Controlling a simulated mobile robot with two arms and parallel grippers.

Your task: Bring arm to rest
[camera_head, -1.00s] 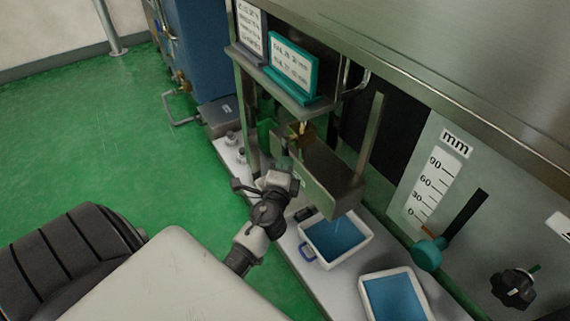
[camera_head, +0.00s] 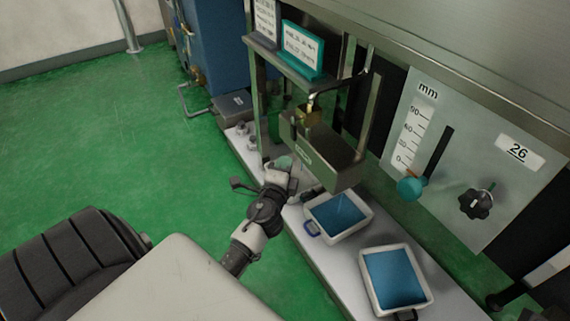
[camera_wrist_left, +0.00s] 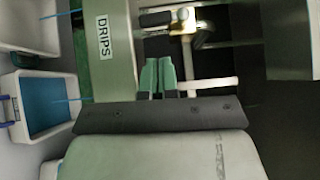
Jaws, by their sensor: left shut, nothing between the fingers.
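My left arm comes in from the lower left in the head view. Its gripper (camera_head: 284,163) is beside the front of the metal box under the shelf, with its green fingertips partly visible. In the left wrist view the two green fingers of the gripper (camera_wrist_left: 157,62) lie close together, shut and empty. The metal box (camera_head: 335,160) carries a DRIPS label (camera_wrist_left: 102,38) in the left wrist view. A brass valve (camera_head: 309,116) sits just above the box; in the left wrist view it (camera_wrist_left: 183,25) is ahead of the fingers. My right gripper is not in view.
Two white trays with blue liquid, one (camera_head: 369,228) under the box and one (camera_head: 431,294) nearer, stand on the bench. A panel (camera_head: 470,165) with a mm scale, teal slider (camera_head: 411,189) and black knob (camera_head: 477,203) is at right. Green floor (camera_head: 110,140) at left is open.

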